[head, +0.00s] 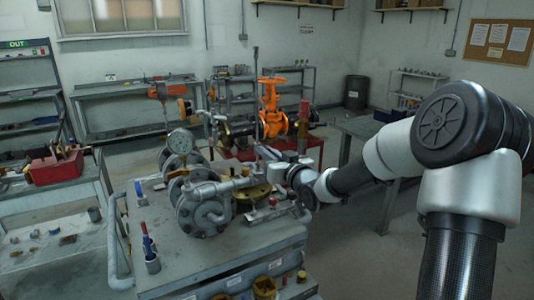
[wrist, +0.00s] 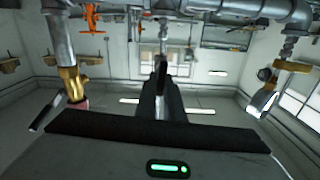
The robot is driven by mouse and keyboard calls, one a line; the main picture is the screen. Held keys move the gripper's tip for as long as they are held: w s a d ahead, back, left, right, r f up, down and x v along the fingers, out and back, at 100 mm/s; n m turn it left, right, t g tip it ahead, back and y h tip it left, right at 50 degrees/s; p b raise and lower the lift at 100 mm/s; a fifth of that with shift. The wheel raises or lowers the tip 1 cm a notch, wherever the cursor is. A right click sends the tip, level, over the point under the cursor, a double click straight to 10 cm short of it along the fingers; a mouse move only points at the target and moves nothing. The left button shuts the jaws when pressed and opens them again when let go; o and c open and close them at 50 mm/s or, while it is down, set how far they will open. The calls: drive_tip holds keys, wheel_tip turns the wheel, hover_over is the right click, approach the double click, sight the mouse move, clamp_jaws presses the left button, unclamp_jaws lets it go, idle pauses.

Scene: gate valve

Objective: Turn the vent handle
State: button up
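My gripper (head: 263,152) is at the end of the arm, over the back right of the pipe assembly (head: 205,205) on the grey bench. I cannot tell which part is the vent handle. A brass valve (wrist: 70,84) with a small lever (wrist: 48,113) is at the left of the wrist view. Another brass fitting (wrist: 291,66) with a pale lever (wrist: 262,101) is at the right. Both appear apart from the fingers.
Grey pipework (wrist: 235,8) crosses the top of the wrist view. A thin upright pipe (head: 256,85) rises near my gripper. An orange valve (head: 272,108) stands behind.

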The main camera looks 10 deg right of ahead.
clamp_jaws()
drive_tip(key=m, duration=0.1)
drive_tip(key=m+p, duration=0.2)
drive_tip(key=shift+d+m, duration=0.25)
drive_tip(key=shift+m, duration=0.15)
drive_tip(key=shift+w+d+f+m+p, duration=0.15)
drive_tip(key=shift+m+p, duration=0.75)
drive_tip(key=shift+m, duration=1.25)
drive_tip(key=shift+d+f+m+p, duration=0.1)
drive_tip(key=shift+f+m+p, duration=0.15)
drive_tip(key=shift+m+p, duration=1.3)
drive_tip(key=shift+w+d+f+m+p, duration=0.1)
drive_tip(key=shift+f+m+p, duration=0.15)
drive_tip(key=shift+m, duration=2.55)
drive_tip(key=o, duration=0.6)
unclamp_jaws()
drive_tip(key=shift+s, duration=0.1)
